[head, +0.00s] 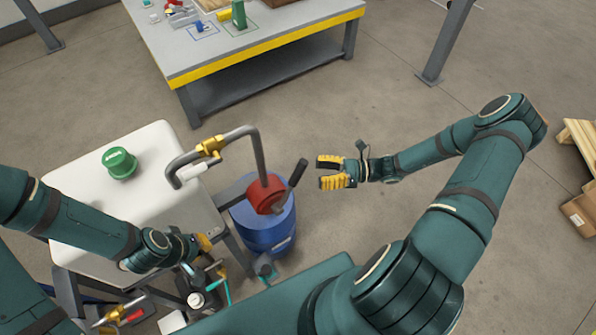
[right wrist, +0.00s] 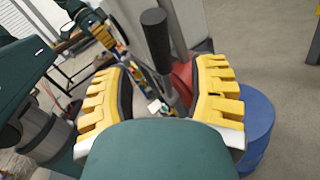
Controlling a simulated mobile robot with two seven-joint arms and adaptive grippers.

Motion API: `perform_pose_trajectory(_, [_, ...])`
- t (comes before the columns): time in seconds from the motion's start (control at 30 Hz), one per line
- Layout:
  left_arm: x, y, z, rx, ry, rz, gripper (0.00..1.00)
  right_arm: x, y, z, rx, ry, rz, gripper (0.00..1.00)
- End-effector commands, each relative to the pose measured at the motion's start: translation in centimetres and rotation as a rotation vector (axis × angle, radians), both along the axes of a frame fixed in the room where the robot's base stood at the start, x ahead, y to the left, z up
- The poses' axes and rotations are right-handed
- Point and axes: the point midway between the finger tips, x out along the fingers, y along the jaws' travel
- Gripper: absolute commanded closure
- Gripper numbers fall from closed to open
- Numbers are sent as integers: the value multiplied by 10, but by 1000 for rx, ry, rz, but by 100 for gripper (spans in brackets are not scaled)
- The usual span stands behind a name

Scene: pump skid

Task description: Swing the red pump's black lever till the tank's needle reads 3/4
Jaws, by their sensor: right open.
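The red pump (head: 265,194) sits on top of a blue drum (head: 268,232), with a grey pipe rising from it. Its black lever (head: 297,173) tilts up and to the right. My right gripper (head: 318,172) is open and empty, just right of the lever and apart from it in the head view. In the right wrist view the lever's black grip (right wrist: 155,38) shows between the open yellow fingers (right wrist: 165,92), further off. The white tank (head: 125,170) with a green cap stands left of the pump. Its needle is not visible. My left gripper (head: 203,243) is by the tank's front side; its fingers are unclear.
A workbench (head: 265,45) with a yellow edge stands at the back, holding tools and small parts. A pallet (head: 580,140) and a cardboard box (head: 580,212) lie at far right. Valves and hoses sit below the tank. The floor behind my right gripper is clear.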

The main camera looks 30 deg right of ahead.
Motion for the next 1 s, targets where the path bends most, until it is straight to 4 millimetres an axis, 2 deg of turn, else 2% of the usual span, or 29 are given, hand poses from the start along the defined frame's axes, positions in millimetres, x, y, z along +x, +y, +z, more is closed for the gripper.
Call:
perform_pose_trajectory(0.1, [0,0,1,0,-1,0,100,9,23,0,3,0,4,42])
perform_pose_trajectory(0.33, [1,0,1,0,-2,1,100,21,51,0,0,-1,3,42])
perform_pose_trajectory(0.5, [1,0,2,0,-2,2,100,25,59,0,0,1,1,42])
perform_pose_trajectory(0.8, [1,0,1,0,-2,1,100,25,60,0,-1,0,1,43])
perform_pose_trajectory(0.97, [1,0,1,0,-1,0,100,25,60,0,-1,0,1,100])
perform_pose_trajectory(1.0, [1,0,1,0,-1,0,100,25,60,0,-1,0,1,100])
